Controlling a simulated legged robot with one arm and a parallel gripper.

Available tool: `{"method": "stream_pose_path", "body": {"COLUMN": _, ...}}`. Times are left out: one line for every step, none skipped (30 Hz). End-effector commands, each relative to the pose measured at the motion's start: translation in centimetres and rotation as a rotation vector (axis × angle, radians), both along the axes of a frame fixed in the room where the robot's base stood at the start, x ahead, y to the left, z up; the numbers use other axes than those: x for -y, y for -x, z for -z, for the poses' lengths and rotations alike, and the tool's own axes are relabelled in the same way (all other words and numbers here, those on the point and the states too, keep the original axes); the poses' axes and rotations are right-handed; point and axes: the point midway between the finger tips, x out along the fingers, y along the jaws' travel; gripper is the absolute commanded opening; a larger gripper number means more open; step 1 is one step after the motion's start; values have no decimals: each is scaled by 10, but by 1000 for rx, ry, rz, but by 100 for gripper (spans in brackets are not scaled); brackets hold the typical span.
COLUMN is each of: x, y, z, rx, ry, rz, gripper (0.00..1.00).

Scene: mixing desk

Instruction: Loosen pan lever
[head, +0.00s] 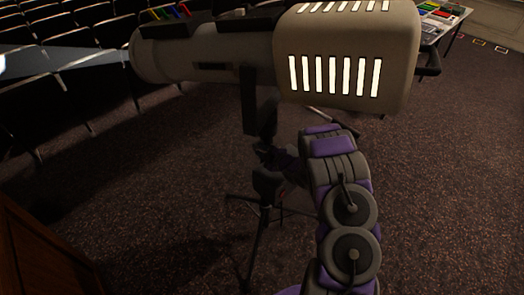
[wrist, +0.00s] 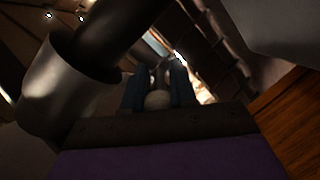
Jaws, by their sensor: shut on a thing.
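A large beige spotlight (head: 345,55) with glowing vents sits on a dark yoke (head: 249,100) above a black tripod stand (head: 262,215). My gripper (wrist: 158,88) shows in the wrist view as two dark fingers, shut on a pale rounded knob, which looks like the end of the pan lever (wrist: 157,99). In the head view my arm reaches up and left to the joint below the yoke. The gripper and lever are dark there, and my wrist hides part of them. The lever's angle and how tight it is cannot be told.
Rows of dark seats (head: 60,70) stand at the left and back. A wooden panel (head: 35,255) is at the lower left. A table with colourful items (head: 438,15) stands at the upper right. The carpet (head: 450,180) at the right is clear.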

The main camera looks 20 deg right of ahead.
Motion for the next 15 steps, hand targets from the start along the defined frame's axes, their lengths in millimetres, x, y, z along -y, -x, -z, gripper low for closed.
{"method": "stream_pose_path", "body": {"x": 1, "y": 2, "z": 2, "rx": -10, "ry": 0, "rz": 3, "gripper": 0}}
{"method": "stream_pose_path", "body": {"x": 1, "y": 2, "z": 2, "rx": -13, "ry": 1, "rz": 3, "gripper": 0}}
{"method": "stream_pose_path", "body": {"x": 1, "y": 1, "z": 1, "rx": -16, "ry": 3, "rz": 3, "gripper": 0}}
{"method": "stream_pose_path", "body": {"x": 1, "y": 1, "z": 1, "rx": -18, "ry": 4, "rz": 3, "gripper": 0}}
{"method": "stream_pose_path", "body": {"x": 1, "y": 1, "z": 1, "rx": -21, "ry": 6, "rz": 3, "gripper": 0}}
{"method": "stream_pose_path", "body": {"x": 1, "y": 1, "z": 0, "rx": -25, "ry": 8, "rz": 2, "gripper": 0}}
{"method": "stream_pose_path", "body": {"x": 1, "y": 1, "z": 0, "rx": -30, "ry": 9, "rz": 2, "gripper": 0}}
{"method": "stream_pose_path", "body": {"x": 1, "y": 1, "z": -1, "rx": -34, "ry": 11, "rz": 2, "gripper": 0}}
{"method": "stream_pose_path", "body": {"x": 1, "y": 1, "z": -1, "rx": -44, "ry": 15, "rz": 3, "gripper": 0}}
{"method": "stream_pose_path", "body": {"x": 1, "y": 1, "z": -2, "rx": -53, "ry": 19, "rz": 2, "gripper": 0}}
{"method": "stream_pose_path", "body": {"x": 1, "y": 1, "z": -2, "rx": -62, "ry": 23, "rz": 3, "gripper": 0}}
{"method": "stream_pose_path", "body": {"x": 1, "y": 1, "z": -3, "rx": -75, "ry": 27, "rz": 3, "gripper": 0}}
{"method": "stream_pose_path", "body": {"x": 1, "y": 1, "z": -5, "rx": -86, "ry": 31, "rz": 2, "gripper": 0}}
{"method": "stream_pose_path", "body": {"x": 1, "y": 0, "z": -6, "rx": -97, "ry": 36, "rz": 1, "gripper": 0}}
{"method": "stream_pose_path", "body": {"x": 1, "y": 0, "z": -8, "rx": -116, "ry": 43, "rz": 2, "gripper": 0}}
